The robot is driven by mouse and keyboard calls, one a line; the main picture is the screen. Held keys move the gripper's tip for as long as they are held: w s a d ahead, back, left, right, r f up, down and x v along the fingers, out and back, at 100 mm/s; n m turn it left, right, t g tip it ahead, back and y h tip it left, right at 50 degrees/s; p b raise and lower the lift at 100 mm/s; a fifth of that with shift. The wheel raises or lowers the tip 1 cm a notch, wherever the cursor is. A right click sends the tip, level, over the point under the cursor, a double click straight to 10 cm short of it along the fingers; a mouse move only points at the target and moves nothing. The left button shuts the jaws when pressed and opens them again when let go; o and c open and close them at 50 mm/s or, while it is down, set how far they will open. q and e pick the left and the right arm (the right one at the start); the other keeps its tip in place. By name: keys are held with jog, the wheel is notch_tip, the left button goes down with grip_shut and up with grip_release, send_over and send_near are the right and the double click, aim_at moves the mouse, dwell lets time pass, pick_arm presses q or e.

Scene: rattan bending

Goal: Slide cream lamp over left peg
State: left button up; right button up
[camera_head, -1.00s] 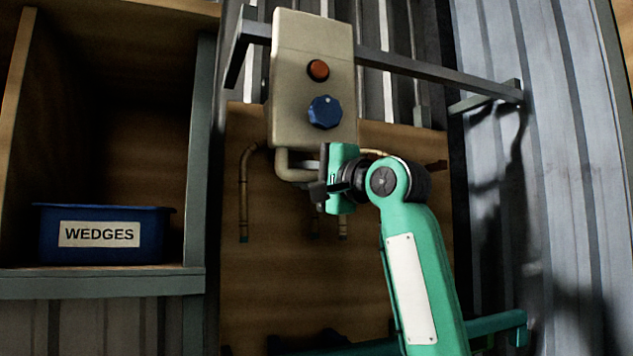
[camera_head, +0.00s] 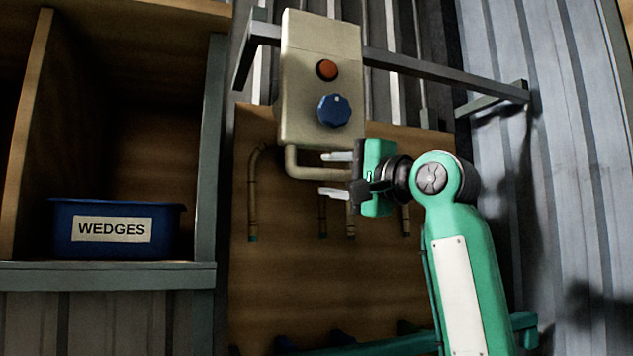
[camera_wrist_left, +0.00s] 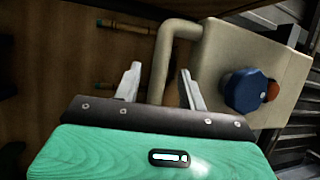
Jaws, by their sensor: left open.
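The cream lamp appears to be the cream box (camera_head: 302,75) with a red button, a blue knob and a bent tube handle below. It hangs upright at the left end of the metal rail and also shows in the left wrist view (camera_wrist_left: 215,95). Which part is the left peg I cannot tell; the rail's left end is partly hidden behind the box. My left gripper (camera_head: 321,173) is open by the handle, its pale fingers apart. In the left wrist view, the handle tube runs between or just beyond the fingers (camera_wrist_left: 160,70). My right gripper is not in view.
A metal rail (camera_head: 440,72) runs right to a bracket on the corrugated wall. Bent rattan pieces (camera_head: 253,195) hang against a wooden board (camera_head: 290,290). A blue bin labelled WEDGES (camera_head: 70,230) stands on a shelf (camera_head: 110,275) at left.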

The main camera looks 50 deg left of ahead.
pick_arm(q)
jog(key=d+f+b, duration=0.1)
jog(key=d, duration=0.7)
jog(key=shift+f, duration=0.2)
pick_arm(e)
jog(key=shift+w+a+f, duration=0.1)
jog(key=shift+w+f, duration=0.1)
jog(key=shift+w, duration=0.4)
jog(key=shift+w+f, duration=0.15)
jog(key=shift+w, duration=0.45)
